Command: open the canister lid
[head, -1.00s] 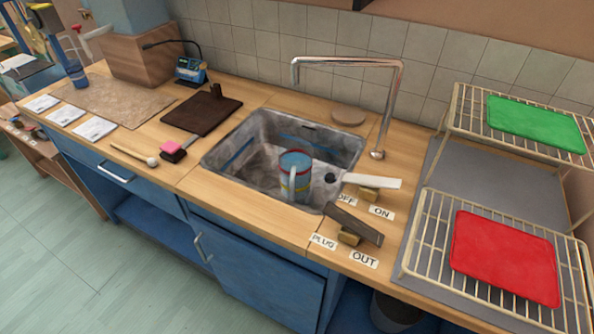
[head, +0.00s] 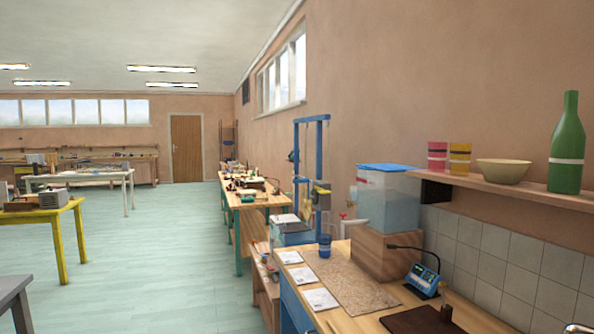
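A small blue cylindrical container (head: 325,246) stands upright near the left edge of the wooden counter, beside a speckled mat. It may be the canister, but it is too small to tell whether its top is a separate lid. A large clear tank with a blue lid (head: 388,168) sits on a wooden block (head: 384,252) behind it; the lid lies on top. Neither of my grippers is in view.
White paper cards (head: 300,275) lie along the counter's left edge. A blue device with a black gooseneck (head: 424,280) and a dark brown board (head: 422,320) are nearer. A wall shelf (head: 520,195) holds cups, a bowl and a green bottle. Open floor (head: 150,260) lies left.

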